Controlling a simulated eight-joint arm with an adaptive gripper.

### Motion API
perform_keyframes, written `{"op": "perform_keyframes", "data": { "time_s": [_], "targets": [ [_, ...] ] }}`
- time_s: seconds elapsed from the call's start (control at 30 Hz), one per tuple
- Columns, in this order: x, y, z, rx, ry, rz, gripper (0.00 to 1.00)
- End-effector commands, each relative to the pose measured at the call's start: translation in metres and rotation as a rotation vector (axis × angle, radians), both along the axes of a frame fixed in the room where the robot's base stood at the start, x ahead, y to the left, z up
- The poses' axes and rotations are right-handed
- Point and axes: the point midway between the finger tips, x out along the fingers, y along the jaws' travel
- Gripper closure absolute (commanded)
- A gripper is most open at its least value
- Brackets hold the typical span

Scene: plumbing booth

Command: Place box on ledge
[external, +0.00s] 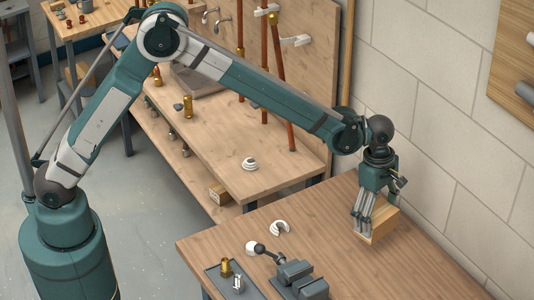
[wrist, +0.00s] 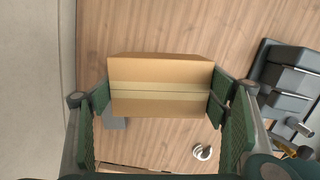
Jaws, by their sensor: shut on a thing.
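The box (external: 382,226) is a small tan carton at the right of the external view, by the wall end of the front wooden table (external: 330,215). In the wrist view the box (wrist: 160,72) fills the middle, with a pale tape strip across it. My gripper (external: 375,215) points down and is shut on the box. In the wrist view my gripper (wrist: 160,98) has one green finger pad against each end of the box. I cannot tell whether the box touches the tabletop. No separate ledge stands out clearly.
A dark vise (external: 300,280), a tray (external: 225,270) with fittings and a white curved fitting (external: 280,228) occupy the table's front left. A grey block (wrist: 115,123) shows partly behind the box. The block wall (external: 430,130) borders the table. Another bench (external: 230,150) with copper pipes stands behind.

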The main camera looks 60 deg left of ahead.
Motion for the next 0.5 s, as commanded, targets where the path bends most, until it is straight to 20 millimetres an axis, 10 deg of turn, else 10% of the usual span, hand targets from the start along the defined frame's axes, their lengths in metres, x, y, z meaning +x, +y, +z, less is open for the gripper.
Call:
{"op": "perform_keyframes", "data": {
  "time_s": [0.5],
  "targets": [
    [0.03,0.144,-0.016,0.011,0.001,-0.088,0.44]
  ]
}}
